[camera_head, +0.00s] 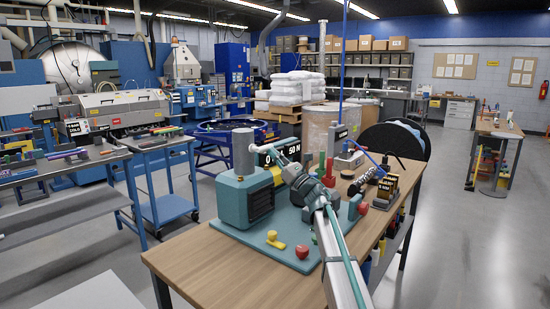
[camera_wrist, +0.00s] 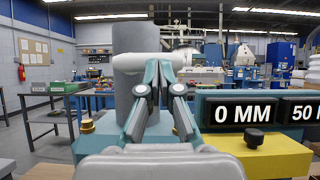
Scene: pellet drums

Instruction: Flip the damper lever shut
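A teal box (camera_head: 230,202) with a dark vent stands on a teal baseplate (camera_head: 262,243) on the wooden table. A grey upright pipe (camera_head: 244,152) rises from it and fills the middle left in the wrist view (camera_wrist: 129,98). In the wrist view a pale horizontal bar (camera_wrist: 127,65) crosses beside the pipe, behind my fingertips. I cannot tell for sure which part is the damper lever. My gripper (camera_wrist: 160,72) has its teal fingertips close together in front of that bar; no held object shows between them. In the head view my gripper (camera_head: 286,166) is right of the pipe.
A black "0 MM" display (camera_wrist: 243,112) sits behind a yellow block (camera_wrist: 275,157) with a black knob. Yellow (camera_head: 274,240) and red (camera_head: 302,252) knobs stand on the baseplate. Red posts (camera_head: 328,177) and a black coil stand to the right. The table's front left is clear.

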